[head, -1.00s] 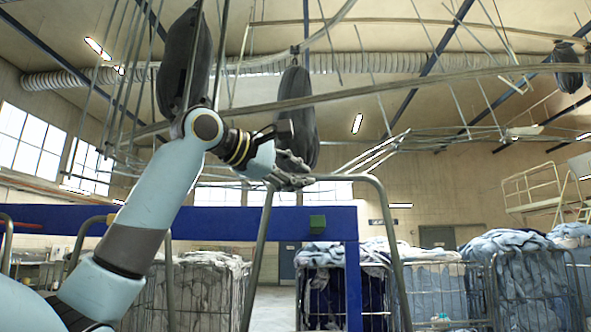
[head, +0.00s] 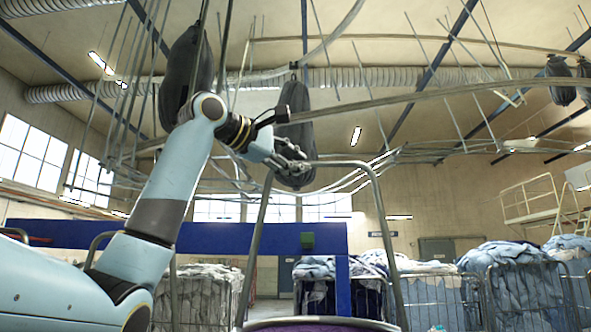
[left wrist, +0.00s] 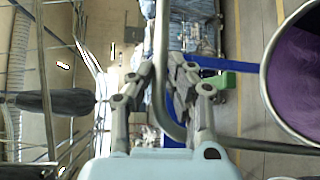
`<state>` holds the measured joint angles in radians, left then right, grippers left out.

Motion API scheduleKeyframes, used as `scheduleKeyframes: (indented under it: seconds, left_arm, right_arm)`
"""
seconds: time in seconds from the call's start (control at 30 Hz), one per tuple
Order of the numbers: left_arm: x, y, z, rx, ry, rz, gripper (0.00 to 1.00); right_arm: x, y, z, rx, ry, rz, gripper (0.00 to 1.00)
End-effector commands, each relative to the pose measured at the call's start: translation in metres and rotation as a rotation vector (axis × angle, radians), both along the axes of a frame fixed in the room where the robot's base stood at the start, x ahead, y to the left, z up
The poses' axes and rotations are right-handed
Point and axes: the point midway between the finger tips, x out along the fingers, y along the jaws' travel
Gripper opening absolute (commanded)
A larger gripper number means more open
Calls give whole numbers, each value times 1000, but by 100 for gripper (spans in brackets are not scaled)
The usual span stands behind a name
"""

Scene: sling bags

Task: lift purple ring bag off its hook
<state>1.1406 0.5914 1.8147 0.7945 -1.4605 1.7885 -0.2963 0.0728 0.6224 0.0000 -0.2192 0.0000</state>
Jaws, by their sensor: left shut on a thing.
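The purple ring bag (head: 320,324) shows its round rim and purple inside at the bottom edge of the head view. In the left wrist view the bag (left wrist: 297,85) is at the right, cut off by the frame. A grey bent-tube bail (head: 335,164) rises above the rim like an upside-down U. My left gripper (head: 292,158) is at the bail's upper left corner. In the left wrist view the fingers (left wrist: 160,82) close on the tube from both sides. The bag's lower part is out of view, and I cannot make out its hook. My right gripper is not in view.
A blue beam (head: 230,238) with a green block (head: 307,240) crosses behind the bail. Wire carts with laundry (head: 515,265) stand behind. Dark hanging bags (head: 185,75) and overhead rails (head: 400,92) are near and above my left arm.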

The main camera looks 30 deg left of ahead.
Motion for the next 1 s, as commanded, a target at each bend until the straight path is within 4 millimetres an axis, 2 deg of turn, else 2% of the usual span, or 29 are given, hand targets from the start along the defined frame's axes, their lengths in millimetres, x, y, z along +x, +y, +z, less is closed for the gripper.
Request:
scheduleKeyframes:
  seconds: [0.47, 1.0]
  left_arm:
    - [-2, -1, 5, 0, -4, -1, 0]
    - [-38, -23, 5, 1, -6, -2, 0]
  right_arm:
    - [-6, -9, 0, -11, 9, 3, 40]
    - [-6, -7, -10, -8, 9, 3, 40]
